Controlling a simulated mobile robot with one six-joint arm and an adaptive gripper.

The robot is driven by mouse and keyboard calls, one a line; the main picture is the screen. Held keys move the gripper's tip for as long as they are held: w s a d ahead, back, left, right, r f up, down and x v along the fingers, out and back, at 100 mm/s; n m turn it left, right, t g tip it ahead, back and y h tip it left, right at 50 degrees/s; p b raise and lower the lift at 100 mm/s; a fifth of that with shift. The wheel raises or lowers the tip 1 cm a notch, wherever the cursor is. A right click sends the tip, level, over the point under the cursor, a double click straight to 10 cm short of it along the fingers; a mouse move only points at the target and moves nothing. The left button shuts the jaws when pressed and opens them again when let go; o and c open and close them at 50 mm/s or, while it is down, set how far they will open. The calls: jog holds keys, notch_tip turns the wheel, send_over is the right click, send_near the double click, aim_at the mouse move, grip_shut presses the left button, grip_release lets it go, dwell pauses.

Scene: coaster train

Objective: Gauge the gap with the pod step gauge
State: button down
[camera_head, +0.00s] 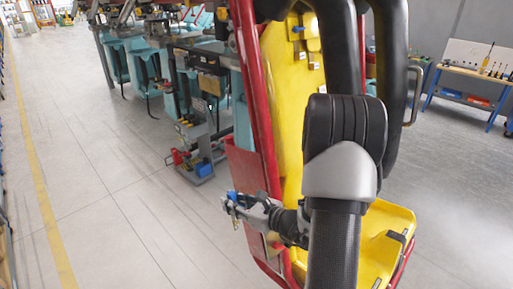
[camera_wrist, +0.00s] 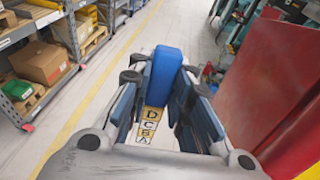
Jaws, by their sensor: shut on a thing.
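My gripper (camera_head: 240,203) reaches out to the left of the pod's red frame and is shut on the step gauge. In the wrist view, the gauge has a blue block (camera_wrist: 165,75) and a stepped plate (camera_wrist: 150,122) lettered D, C, B and A, lying between my gripper's fingers (camera_wrist: 163,98). The gauge's blue part (camera_head: 232,195) shows small in the head view. The pod (camera_head: 290,90) has a yellow shell inside a red tube frame. My arm covers part of it. I cannot make out the gap. The gauge appears clear of the pod.
A red panel (camera_wrist: 265,85) stands close at the right of the wrist view. Shelving with boxes (camera_wrist: 40,62) is on the left. Teal train cars (camera_head: 150,62) stand behind. A blue workbench (camera_head: 470,85) is at the right. The floor left of the gripper is free.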

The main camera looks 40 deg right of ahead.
jog(key=s+d+r+m+h+p, duration=0.1)
jog(key=s+d+r+h+p, duration=0.1)
jog(key=d+r+p, duration=0.45)
jog(key=f+b, duration=0.1)
jog(key=b, duration=0.1)
jog(key=s+f+b, duration=0.1)
jog(key=b, duration=0.1)
jog(key=shift+s+d+g, duration=0.25)
jog(key=shift+d+g, duration=0.05)
jog(key=shift+d, duration=0.1)
jog(key=shift+s+r, duration=0.1)
jog(key=shift+f+b, duration=0.25)
jog(key=shift+b, duration=0.1)
jog(key=shift+s+f+b, duration=0.2)
jog(key=shift+f+b, duration=0.6)
jog(key=shift+b, duration=0.05)
jog(key=shift+s+f+b, duration=0.1)
jog(key=shift+f+b, duration=0.2)
jog(key=shift+b, duration=0.15)
dwell(0.8)
jog(key=shift+w+r+b, duration=0.1)
jog(key=shift+w+b, duration=0.1)
jog(key=shift+b, duration=0.15)
dwell(1.5)
jog(key=shift+s+f+m, duration=0.1)
jog(key=shift+f+m, duration=0.15)
jog(key=shift+m, duration=0.05)
dwell(1.2)
